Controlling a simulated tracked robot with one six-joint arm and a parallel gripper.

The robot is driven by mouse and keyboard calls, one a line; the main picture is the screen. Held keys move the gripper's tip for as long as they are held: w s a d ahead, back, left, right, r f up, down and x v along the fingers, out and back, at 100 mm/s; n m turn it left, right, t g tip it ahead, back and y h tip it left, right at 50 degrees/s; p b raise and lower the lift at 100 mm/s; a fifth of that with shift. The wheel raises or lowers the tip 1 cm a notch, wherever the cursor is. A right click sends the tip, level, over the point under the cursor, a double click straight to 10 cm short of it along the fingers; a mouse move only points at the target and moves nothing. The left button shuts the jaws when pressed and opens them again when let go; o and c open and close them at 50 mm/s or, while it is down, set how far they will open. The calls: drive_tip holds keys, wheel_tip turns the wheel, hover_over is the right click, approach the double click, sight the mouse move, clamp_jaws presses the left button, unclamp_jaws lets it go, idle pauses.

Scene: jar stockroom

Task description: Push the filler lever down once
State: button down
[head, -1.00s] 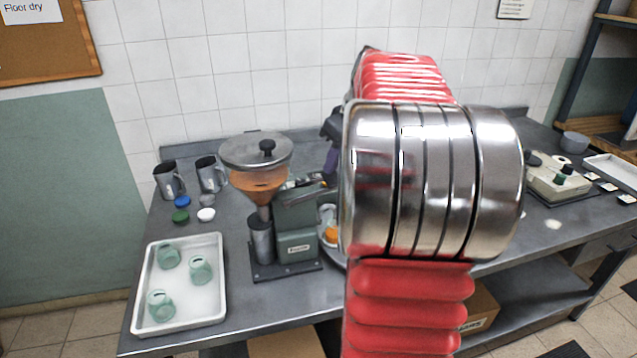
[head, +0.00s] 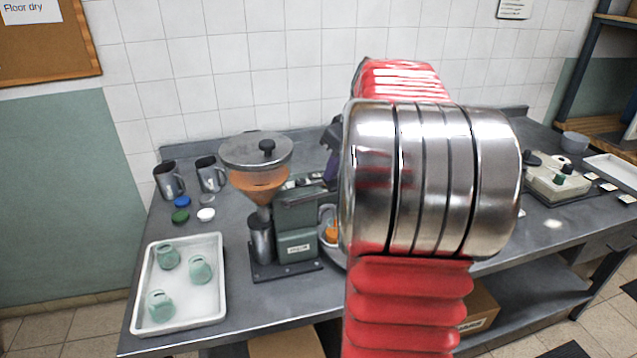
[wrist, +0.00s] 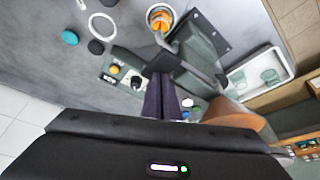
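The green filler (head: 296,215) stands on the bench in the head view, with a round-lidded hopper (head: 256,152) of orange filling and a metal cup (head: 261,240) beside its body. Its body also shows in the wrist view (wrist: 203,48). A dark lever bar (wrist: 193,69) crosses near the fingertips in the wrist view. My gripper (wrist: 161,78) has its two purple fingers close together, nothing visible between them. The fingertips overlap the lever's end; I cannot tell whether they touch. In the head view my gripper (head: 329,168) is right of the filler, partly hidden by my arm.
A white tray (head: 218,312) with green jars is at front left. Two metal mugs (head: 168,181) and several lids stand behind it. An orange-filled jar (wrist: 160,16) is near the filler. A control box (head: 556,180) is at right.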

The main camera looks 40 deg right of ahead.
sight(334, 181)
drive_tip(key=shift+s+d+f, duration=0.1)
drive_tip(key=shift+d+f, duration=0.05)
drive_tip(key=shift+f, duration=1.7)
drive_tip(key=shift+r, duration=2.85)
drive_tip(key=shift+r, duration=0.1)
wheel_tip(334, 181, up, 5)
drive_tip(key=shift+f, duration=0.1)
drive_tip(key=shift+s, duration=0.1)
